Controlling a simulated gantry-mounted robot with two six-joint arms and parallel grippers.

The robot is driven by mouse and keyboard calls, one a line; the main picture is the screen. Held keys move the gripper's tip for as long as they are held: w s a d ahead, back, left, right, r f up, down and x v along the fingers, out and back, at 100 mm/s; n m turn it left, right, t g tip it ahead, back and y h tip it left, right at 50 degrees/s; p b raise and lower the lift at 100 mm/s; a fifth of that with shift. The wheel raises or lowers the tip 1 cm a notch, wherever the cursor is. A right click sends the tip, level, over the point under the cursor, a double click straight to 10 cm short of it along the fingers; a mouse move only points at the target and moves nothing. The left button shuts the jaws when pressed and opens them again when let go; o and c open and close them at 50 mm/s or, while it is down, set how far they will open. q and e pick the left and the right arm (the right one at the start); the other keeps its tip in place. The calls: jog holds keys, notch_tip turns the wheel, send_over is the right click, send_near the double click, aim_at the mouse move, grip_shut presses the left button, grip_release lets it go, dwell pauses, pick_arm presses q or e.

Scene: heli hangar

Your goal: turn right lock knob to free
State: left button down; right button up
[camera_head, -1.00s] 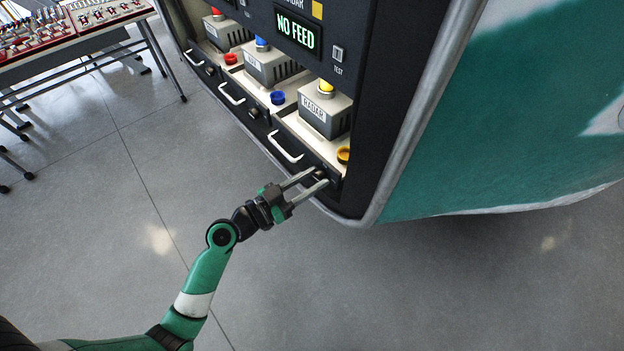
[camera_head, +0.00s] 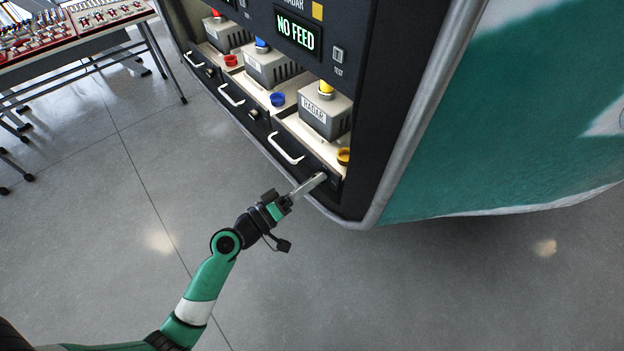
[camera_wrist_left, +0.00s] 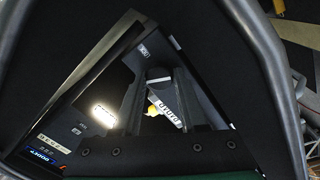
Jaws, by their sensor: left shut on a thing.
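The right lock knob sits at the right end of the front of the right drawer (camera_head: 306,149), and my gripper hides it in the head view. My left gripper (camera_head: 321,178) is shut on the knob, with its fingers lined up one over the other. In the left wrist view, the two dark fingers of the left gripper (camera_wrist_left: 160,78) point away from the camera with a small grey piece between their tips, which seems to be the knob. The knob's exact angle cannot be read. My right gripper is not in view.
The drawer's white handle (camera_head: 285,149) is just left of the gripper. A NO FEED display (camera_head: 297,32) is above. Open floor lies below; a table (camera_head: 85,32) stands far left.

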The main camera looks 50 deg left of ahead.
pick_arm(q)
jog(key=n+p, duration=0.1)
jog(key=n, duration=0.4)
jog(key=shift+y, duration=0.4)
jog(key=shift+n, duration=0.3)
jog(key=shift+c, duration=2.2)
grip_release()
